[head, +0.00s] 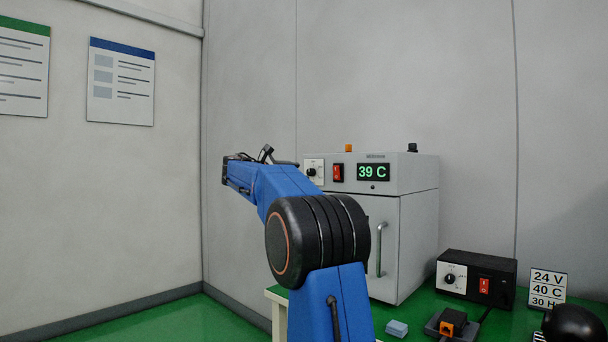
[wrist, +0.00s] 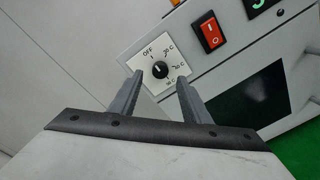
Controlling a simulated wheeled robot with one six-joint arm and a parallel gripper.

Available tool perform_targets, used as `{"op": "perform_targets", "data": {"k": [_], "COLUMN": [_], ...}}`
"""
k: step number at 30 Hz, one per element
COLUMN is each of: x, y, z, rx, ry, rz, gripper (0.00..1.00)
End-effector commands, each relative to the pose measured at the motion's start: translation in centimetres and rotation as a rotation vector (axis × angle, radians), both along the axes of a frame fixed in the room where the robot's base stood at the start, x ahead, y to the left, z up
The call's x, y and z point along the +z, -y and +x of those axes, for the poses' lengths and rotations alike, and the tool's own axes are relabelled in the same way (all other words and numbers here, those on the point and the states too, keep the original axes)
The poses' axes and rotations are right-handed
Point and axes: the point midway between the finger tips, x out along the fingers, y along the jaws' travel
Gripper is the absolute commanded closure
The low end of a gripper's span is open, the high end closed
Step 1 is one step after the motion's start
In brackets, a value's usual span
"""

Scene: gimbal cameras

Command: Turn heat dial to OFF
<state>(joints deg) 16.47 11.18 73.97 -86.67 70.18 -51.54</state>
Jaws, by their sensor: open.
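The heat dial is a black knob (wrist: 159,70) on a white square plate, marked OFF at its upper left and with temperatures around the right and bottom in the wrist view. Its pointer is too small to read surely. It also shows in the head view as a heat dial (head: 311,172) at the upper left of the grey oven (head: 405,235), partly beside my blue arm. My gripper (wrist: 160,79) is open, its two grey fingers either side of the dial in the picture. Whether they touch it or stop short, I cannot tell.
A red rocker switch (head: 338,172) and a green display (head: 373,172) reading 39 C sit right of the dial. A black box (head: 475,278) with its own dial and red switch stands at the right, near a card (head: 547,287) reading 24 V, 40 C, 30 H.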

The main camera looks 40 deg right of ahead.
Motion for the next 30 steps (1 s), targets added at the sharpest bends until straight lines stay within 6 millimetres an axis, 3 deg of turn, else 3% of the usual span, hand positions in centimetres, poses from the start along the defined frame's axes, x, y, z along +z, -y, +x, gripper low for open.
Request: {"op": "perform_targets", "data": {"k": [15, 21, 30], "x": [0.2, 0.2, 0.2], "y": [-10.1, -12.1, -12.6], "z": [-0.6, -0.7, -0.8], "rx": [0.002, 0.001, -0.001], "ry": [-0.001, -0.001, -0.001], "rz": [0.001, 0.001, 0.001], "gripper": [0.57, 0.57, 0.57]}}
